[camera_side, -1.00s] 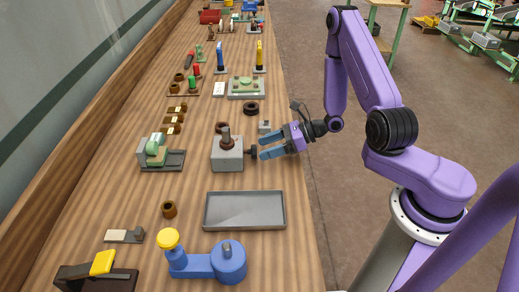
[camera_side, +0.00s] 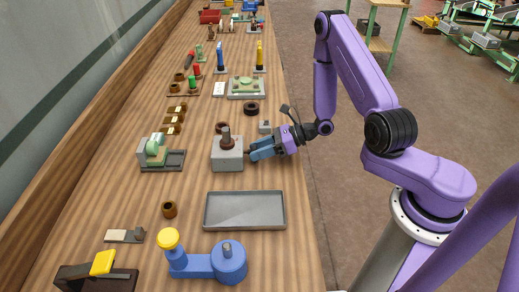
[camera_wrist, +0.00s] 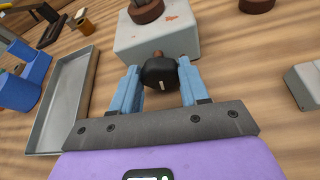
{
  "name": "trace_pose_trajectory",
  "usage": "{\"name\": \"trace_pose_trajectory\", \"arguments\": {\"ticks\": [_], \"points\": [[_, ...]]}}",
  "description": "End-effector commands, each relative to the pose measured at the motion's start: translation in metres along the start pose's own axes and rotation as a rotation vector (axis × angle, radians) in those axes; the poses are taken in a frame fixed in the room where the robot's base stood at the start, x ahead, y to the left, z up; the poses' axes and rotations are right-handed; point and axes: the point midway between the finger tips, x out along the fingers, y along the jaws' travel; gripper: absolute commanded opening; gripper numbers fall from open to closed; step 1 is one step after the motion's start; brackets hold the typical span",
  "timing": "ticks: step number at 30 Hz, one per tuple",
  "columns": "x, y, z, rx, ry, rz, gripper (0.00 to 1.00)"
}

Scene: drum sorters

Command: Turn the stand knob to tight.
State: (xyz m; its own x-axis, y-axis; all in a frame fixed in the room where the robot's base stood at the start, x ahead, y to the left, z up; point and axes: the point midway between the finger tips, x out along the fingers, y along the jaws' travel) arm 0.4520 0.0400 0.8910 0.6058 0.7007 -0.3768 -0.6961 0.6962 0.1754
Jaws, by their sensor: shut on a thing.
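The stand is a grey block (camera_side: 227,155) with a brown ring around a dark post on its top, near the middle of the bench. In the wrist view the same grey stand (camera_wrist: 165,37) shows worn reddish patches. Its knob (camera_wrist: 159,74) is black with a small pale mark and sits on a short shaft on the stand's near face. My gripper (camera_side: 253,151) points level at that face from the right. In the wrist view its blue fingers (camera_wrist: 158,84) are on both sides of the knob and shut on it. In the side view the fingers hide the knob.
A grey tray (camera_side: 245,221) lies in front of the stand, with a blue fixture (camera_side: 208,263) nearer the camera. A small grey block (camera_side: 265,127) and a dark ring (camera_side: 251,108) lie behind my gripper. A green-and-grey device (camera_side: 155,151) stands to the left.

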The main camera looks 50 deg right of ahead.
Motion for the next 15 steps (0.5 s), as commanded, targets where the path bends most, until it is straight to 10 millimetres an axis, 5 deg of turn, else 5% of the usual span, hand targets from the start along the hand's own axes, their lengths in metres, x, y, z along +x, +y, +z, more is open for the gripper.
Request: {"name": "trace_pose_trajectory", "arguments": {"ticks": [15], "points": [[-0.0007,-0.0022,-0.0003,0.247,-0.001,0.102,0.14]]}}
